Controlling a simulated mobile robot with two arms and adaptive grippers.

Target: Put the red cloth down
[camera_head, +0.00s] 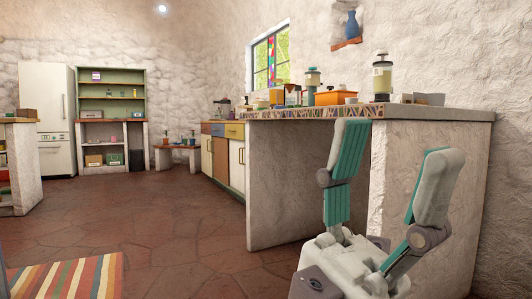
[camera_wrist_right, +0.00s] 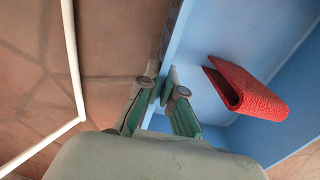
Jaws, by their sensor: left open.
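The red cloth (camera_wrist_right: 250,92) shows in the right wrist view as a folded piece with a rough surface, against the light blue inside of a container (camera_wrist_right: 205,40). My right gripper (camera_wrist_right: 164,86) is left of the cloth and apart from it. Its fingers are close together, one on each side of the container's pale rim, and they look shut on it. My left gripper (camera_head: 392,162) is at the lower right of the head view, fingers up and wide apart, open and empty, before the counter (camera_head: 430,114). The cloth is not in the head view.
The counter carries an orange box (camera_head: 336,98), a pump bottle (camera_head: 382,78) and other small items. A striped rug (camera_head: 68,277) lies on the floor at the lower left. The tiled floor (camera_head: 170,225) in the middle is clear. A fridge (camera_head: 46,110) stands far left.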

